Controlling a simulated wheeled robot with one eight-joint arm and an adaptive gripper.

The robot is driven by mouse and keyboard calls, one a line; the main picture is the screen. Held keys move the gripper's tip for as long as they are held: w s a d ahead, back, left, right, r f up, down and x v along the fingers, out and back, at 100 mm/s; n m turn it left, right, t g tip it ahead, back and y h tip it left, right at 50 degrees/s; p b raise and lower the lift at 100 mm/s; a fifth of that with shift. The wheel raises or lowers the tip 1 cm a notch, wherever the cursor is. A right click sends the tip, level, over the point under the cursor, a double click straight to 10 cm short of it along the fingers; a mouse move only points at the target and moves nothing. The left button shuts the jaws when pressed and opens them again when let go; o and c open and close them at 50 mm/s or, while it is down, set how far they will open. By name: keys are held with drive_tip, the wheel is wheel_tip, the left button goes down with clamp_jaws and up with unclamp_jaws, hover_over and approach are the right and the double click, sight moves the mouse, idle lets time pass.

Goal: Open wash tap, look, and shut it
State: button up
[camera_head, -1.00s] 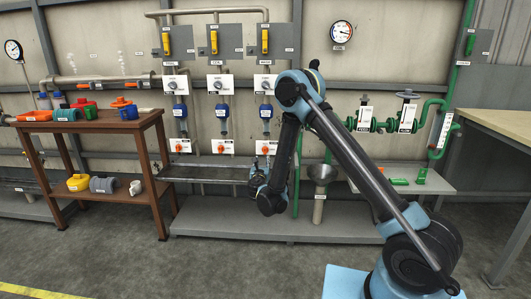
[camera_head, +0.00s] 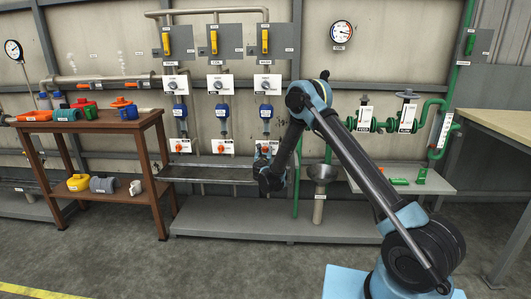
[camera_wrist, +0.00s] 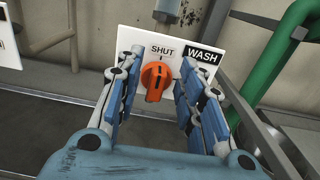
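The wash tap is an orange knob (camera_wrist: 156,76) on a white plate (camera_wrist: 128,42) marked SHUT and WASH in the wrist view. In the head view the white plate (camera_head: 274,145) shows just above my gripper (camera_head: 264,158), at the right end of the tap row. In the wrist view my gripper (camera_wrist: 161,68) is open, with one finger on each side of the knob. Contact with the knob is not clear.
Two similar orange taps (camera_head: 221,148) (camera_head: 181,146) sit to the left. A green pipe (camera_wrist: 275,60) runs close on the right. A grey funnel (camera_head: 321,172) stands right of my gripper, and a metal tray (camera_head: 215,176) lies below the taps. A brown table (camera_head: 100,124) stands at left.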

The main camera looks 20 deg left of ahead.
drive_tip(key=shift+w+a, duration=0.15)
drive_tip(key=shift+w, duration=0.35)
drive_tip(key=c, duration=0.7)
